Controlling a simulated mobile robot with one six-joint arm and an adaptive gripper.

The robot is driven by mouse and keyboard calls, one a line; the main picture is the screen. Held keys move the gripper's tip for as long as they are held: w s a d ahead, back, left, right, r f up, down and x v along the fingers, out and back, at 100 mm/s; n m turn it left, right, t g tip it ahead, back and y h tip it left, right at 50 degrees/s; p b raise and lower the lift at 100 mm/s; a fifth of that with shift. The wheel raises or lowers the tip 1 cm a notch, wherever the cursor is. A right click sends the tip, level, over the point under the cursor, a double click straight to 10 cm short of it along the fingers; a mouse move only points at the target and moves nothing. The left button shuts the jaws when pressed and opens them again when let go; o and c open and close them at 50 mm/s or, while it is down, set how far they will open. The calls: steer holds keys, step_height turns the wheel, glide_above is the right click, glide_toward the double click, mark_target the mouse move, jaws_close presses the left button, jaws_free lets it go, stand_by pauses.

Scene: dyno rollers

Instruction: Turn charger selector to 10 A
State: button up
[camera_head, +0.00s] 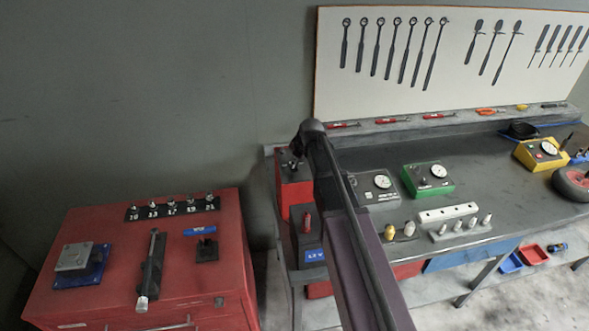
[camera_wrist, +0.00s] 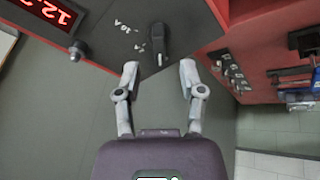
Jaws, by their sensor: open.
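In the wrist view the charger's dark grey panel (camera_wrist: 100,47) carries a black selector knob (camera_wrist: 157,42). Small white marks beside it include one reading 10 A (camera_wrist: 125,27), with further marks closer to the knob. Which mark the knob points at is unclear. My gripper (camera_wrist: 158,67) is open, its two fingertips spread on either side of the knob's near end, with nothing held. Contact with the knob cannot be made out. In the head view my arm crosses the middle and hides part of the bench; the selector is not discernible there.
In the wrist view a red lit display (camera_wrist: 50,12) and a small dark post (camera_wrist: 77,51) are left of the knob. In the head view a red cabinet (camera_head: 225,280) stands left, and the workbench (camera_head: 470,160) holds a green meter box (camera_head: 428,179) and yellow box (camera_head: 541,154).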

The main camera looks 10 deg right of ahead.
steer(key=shift+b+x, duration=1.25)
steer(key=shift+x, duration=0.5)
steer(key=shift+c, duration=0.2)
jaws_close()
